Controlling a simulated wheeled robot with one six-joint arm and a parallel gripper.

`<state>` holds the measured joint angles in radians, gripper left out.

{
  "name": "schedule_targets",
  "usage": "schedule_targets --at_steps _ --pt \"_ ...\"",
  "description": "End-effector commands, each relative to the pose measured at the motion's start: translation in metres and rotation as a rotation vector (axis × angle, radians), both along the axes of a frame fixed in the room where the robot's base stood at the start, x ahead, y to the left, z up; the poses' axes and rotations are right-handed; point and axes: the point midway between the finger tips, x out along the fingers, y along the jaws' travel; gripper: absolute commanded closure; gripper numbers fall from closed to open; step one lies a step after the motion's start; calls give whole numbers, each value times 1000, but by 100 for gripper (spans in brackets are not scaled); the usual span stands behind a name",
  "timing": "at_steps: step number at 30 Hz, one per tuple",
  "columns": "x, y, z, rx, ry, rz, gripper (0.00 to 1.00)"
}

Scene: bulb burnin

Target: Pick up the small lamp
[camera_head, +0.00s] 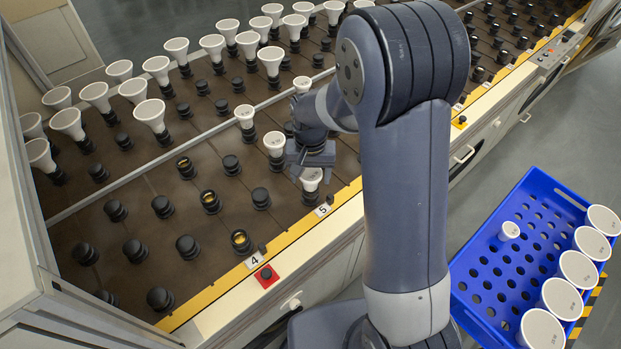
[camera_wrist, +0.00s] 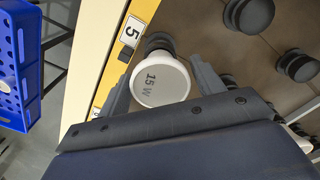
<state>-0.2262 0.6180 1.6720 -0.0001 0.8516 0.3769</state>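A small white lamp marked 15 W (camera_wrist: 160,82) stands in a black socket beside the number 5 label, and its round face shows in the wrist view. In the head view this small lamp (camera_head: 312,180) is at the front edge of the board, just below my gripper (camera_head: 308,160). My gripper (camera_wrist: 158,92) is open, with one finger on each side of the lamp and slim gaps visible. Other small lamps (camera_head: 245,113) (camera_head: 274,141) stand in sockets to the left and behind, and another (camera_head: 302,84) is farther back. My arm hides part of the board.
A blue crate (camera_head: 487,232) at the right holds one small lamp (camera_head: 509,230) and several large lamps (camera_head: 578,268). Large flared lamps (camera_head: 149,113) fill the rear sockets. Empty black sockets (camera_head: 187,246) stand at front left. A red-based button (camera_head: 266,275) is beside label 4.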

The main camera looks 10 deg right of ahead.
Motion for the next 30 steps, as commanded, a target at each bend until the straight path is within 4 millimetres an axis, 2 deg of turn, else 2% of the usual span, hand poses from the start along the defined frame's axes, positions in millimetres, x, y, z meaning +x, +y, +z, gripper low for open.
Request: schedule_targets --at_steps 1,12,20,23,30 --pt "0 0 0 0 0 0 41" --pt "0 0 0 0 0 0 70" --pt "1 0 4 1 -2 0 70" --pt "1 0 16 1 -4 0 70" --pt "1 0 65 1 -5 0 70"
